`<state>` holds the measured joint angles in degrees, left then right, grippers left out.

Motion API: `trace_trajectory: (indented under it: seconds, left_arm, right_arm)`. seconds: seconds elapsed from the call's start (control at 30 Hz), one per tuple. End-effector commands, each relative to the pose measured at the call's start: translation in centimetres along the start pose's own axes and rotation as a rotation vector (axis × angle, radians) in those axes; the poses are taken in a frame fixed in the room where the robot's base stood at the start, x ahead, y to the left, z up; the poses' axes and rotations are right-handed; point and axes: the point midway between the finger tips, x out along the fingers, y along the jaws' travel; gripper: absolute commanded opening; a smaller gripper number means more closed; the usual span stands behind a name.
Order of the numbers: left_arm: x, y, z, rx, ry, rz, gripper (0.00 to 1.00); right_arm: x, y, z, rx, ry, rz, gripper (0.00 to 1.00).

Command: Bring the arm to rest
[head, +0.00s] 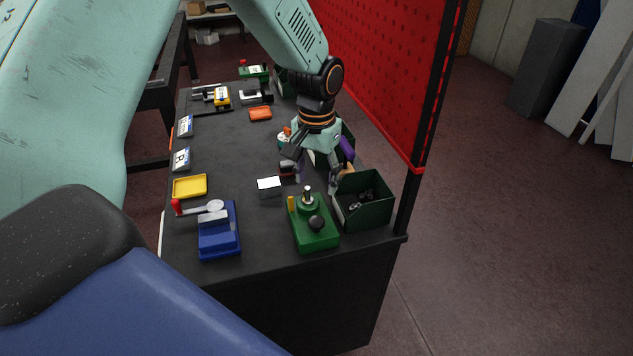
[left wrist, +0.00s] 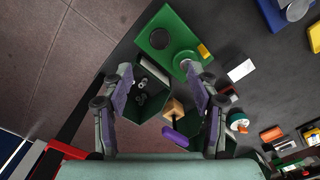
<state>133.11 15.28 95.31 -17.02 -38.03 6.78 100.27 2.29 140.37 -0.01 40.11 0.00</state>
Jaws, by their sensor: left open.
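My left gripper (head: 316,172) hangs from my left arm over the right side of the dark table (head: 230,145). It is open, with its fingers pointing down. In the left wrist view the left gripper (left wrist: 158,72) has its fingers wide apart and nothing held between them. Below it are a green bin (head: 375,212) holding dark metal parts and a green fixture (head: 318,238). The bin (left wrist: 138,118) and fixture (left wrist: 160,25) also show in the left wrist view. My right gripper is out of view.
A red perforated panel (head: 390,75) rises along the table's right edge. A blue device (head: 218,240), yellow tray (head: 190,187), white block (head: 269,186) and orange tray (head: 260,114) stand on the table.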

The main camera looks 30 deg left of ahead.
Motion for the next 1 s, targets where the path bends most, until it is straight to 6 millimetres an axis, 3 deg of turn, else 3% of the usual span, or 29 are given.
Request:
trace_trajectory:
  seconds: [0.43, 0.57, 0.67, 0.8, 1.0]
  left_arm:
    - [0.3, 0.1, 0.2, 0.001, -0.002, 0.001, 0.59]
    - [3.5, 1.3, 2.0, 0.014, -0.01, 0.016, 0.59]
    - [7.9, 3.0, 5.2, 0.028, -0.017, 0.038, 0.59]
    - [13.5, 5.1, 11.1, 0.035, -0.02, 0.064, 0.59]
    - [18.4, 6.5, 20.5, 0.03, -0.021, 0.066, 0.59]
  right_arm:
    - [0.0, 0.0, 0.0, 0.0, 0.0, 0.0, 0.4]
    - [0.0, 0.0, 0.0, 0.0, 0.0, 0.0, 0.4]
    - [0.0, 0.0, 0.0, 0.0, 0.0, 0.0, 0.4]
    - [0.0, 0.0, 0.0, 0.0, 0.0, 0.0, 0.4]
    - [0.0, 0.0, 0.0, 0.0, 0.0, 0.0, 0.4]
